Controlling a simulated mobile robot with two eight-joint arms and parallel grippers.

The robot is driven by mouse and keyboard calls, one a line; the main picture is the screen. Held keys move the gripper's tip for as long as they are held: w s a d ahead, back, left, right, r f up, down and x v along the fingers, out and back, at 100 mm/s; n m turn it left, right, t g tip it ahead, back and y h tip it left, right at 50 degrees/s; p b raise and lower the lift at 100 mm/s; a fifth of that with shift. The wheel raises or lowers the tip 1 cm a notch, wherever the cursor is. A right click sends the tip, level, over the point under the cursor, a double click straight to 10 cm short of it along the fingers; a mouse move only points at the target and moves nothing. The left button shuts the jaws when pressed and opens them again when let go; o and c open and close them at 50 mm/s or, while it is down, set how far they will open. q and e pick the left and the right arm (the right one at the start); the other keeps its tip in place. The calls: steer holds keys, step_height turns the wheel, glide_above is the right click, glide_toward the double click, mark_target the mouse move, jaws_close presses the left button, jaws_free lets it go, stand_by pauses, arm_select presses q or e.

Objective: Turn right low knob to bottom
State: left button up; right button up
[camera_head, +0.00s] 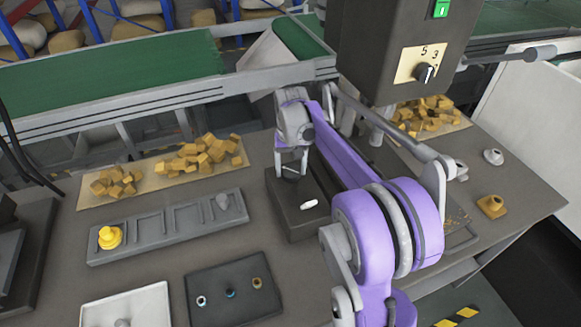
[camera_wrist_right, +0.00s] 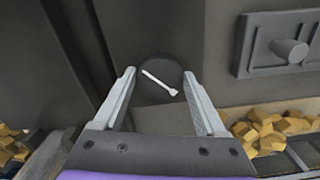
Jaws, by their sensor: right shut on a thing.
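The low knob (camera_wrist_right: 154,97) is a dark round disc with a white pointer line, seen in the right wrist view. The line slants from upper left to lower right, with its wider end at lower right. The two fingers of my right gripper (camera_wrist_right: 159,78) stand on either side of the knob and are shut on it. In the head view my right gripper (camera_head: 290,172) points down at a dark box (camera_head: 287,217) on the bench, and its fingertips are hard to make out. A short white mark (camera_head: 308,204) shows on that box. My left gripper is not in view.
A dark cabinet (camera_head: 375,60) with a selector dial (camera_head: 425,72) stands behind my right arm. A slotted grey rack (camera_head: 165,222) holds a yellow piece (camera_head: 110,237). Boards with wooden cubes (camera_head: 205,155) lie behind. A dark tray (camera_head: 215,300) sits in front.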

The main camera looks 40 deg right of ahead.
mark_target(292, 171)
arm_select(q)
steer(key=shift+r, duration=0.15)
arm_select(e)
steer(key=n, duration=0.4)
steer(key=shift+d+n, duration=0.1)
steer(key=shift+n, duration=0.2)
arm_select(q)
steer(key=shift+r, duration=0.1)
arm_select(e)
steer(key=n, duration=0.4)
steer(key=shift+d+n, duration=0.1)
steer(key=shift+n, duration=0.2)
steer(key=o, duration=1.3)
steer(key=shift+r, duration=0.1)
arm_select(q)
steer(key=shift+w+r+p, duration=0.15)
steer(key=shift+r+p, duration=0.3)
steer(key=shift+p, duration=0.05)
arm_select(e)
step_height(292, 171, up, 11)
steer(key=shift+f, duration=0.15)
